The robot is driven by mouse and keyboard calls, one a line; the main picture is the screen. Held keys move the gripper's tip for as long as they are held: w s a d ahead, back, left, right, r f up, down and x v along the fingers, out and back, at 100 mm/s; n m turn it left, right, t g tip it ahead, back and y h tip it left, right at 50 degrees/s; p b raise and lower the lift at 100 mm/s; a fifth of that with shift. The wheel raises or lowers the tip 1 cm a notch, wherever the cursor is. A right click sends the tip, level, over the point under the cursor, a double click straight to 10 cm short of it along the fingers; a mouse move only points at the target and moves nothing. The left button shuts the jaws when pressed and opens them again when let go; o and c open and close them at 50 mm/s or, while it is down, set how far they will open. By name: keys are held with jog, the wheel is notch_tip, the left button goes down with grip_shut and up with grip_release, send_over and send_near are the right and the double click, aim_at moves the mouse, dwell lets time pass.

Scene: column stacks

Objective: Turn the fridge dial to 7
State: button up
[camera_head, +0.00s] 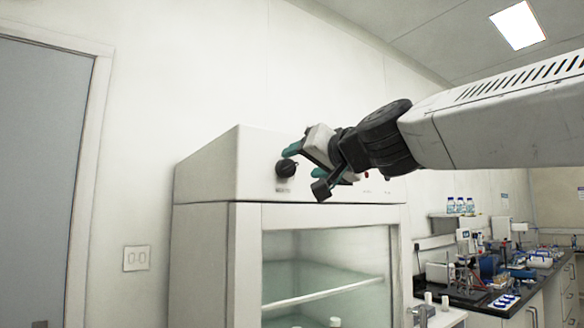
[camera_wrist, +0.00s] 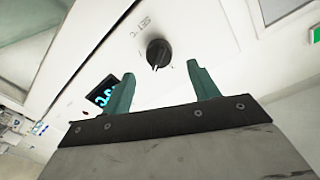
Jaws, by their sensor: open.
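The fridge is a white cabinet (camera_head: 205,170) with a glass front and a control panel on top. Its dial (camera_head: 286,168) is a round black knob on the panel's left part. In the wrist view the dial (camera_wrist: 158,53) lies just beyond the gap between my two green fingertips, apart from both. My gripper (camera_head: 290,160) is open and empty, in front of the panel beside the dial; it also shows in the wrist view (camera_wrist: 160,82). Small marks are printed around the dial, but its numbers are too small to read. A dark display (camera_wrist: 103,92) with blue digits is partly hidden by a finger.
A glass door (camera_head: 325,270) with a shelf behind it lies below the panel. A grey door (camera_head: 40,180) and a wall switch (camera_head: 136,258) are at left. A cluttered lab bench (camera_head: 490,290) stands at right.

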aim_at(291, 167)
jog(key=x, duration=0.5)
jog(key=shift+w+a, duration=0.1)
jog(key=shift+w, duration=0.15)
jog(key=c, duration=1)
